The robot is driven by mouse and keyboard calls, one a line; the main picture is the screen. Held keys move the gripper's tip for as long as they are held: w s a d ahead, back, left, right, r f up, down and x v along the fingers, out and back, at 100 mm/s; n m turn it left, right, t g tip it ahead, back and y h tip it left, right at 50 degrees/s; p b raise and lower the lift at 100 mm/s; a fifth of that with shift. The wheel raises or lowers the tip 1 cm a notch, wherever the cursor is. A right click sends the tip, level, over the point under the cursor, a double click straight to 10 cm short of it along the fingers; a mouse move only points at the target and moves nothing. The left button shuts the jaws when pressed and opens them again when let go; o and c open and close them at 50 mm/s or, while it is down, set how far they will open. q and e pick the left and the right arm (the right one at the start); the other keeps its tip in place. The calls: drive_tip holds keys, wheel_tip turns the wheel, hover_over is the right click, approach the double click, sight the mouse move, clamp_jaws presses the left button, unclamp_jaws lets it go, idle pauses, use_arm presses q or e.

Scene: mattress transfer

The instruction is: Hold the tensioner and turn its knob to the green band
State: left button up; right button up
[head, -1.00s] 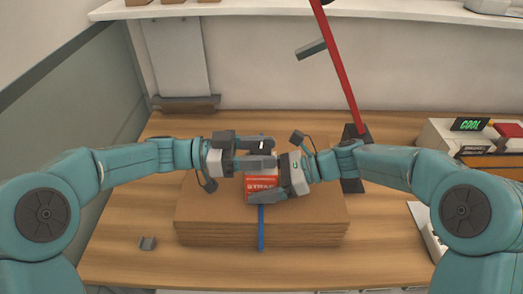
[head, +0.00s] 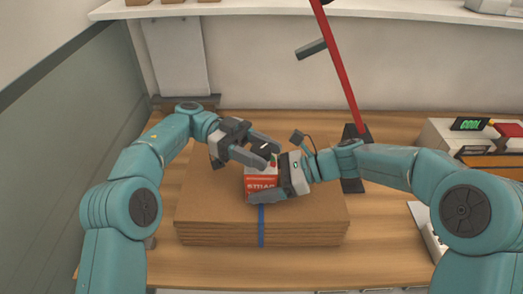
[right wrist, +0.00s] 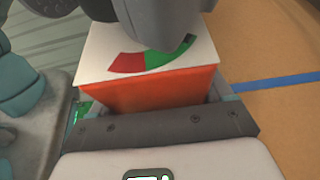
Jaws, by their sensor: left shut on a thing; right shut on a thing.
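The tensioner is a red box (head: 260,184) with strap lettering on its front. It sits on the cardboard stack (head: 200,205) over a blue strap (head: 261,225). My right gripper (head: 266,178) is shut on the tensioner's body from the right. In the right wrist view, the tensioner's white top (right wrist: 98,58) carries a red band (right wrist: 128,63) and a green band (right wrist: 160,57), with a dark patch at the green band's right end. My left gripper (head: 268,153) comes down over the top and is shut on the knob. The knob and its pointer are hidden behind the left fingers.
A red pole with a dark base (head: 354,185) stands behind my right arm. A box with a green COOL sign (head: 468,124) is at the right, and a white tray (head: 425,225) is at the right front.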

use_arm(q)
drive_tip(key=shift+w+a, duration=0.1)
idle(0.3)
drive_tip(key=o, duration=0.9)
drive_tip(key=shift+o, duration=0.2)
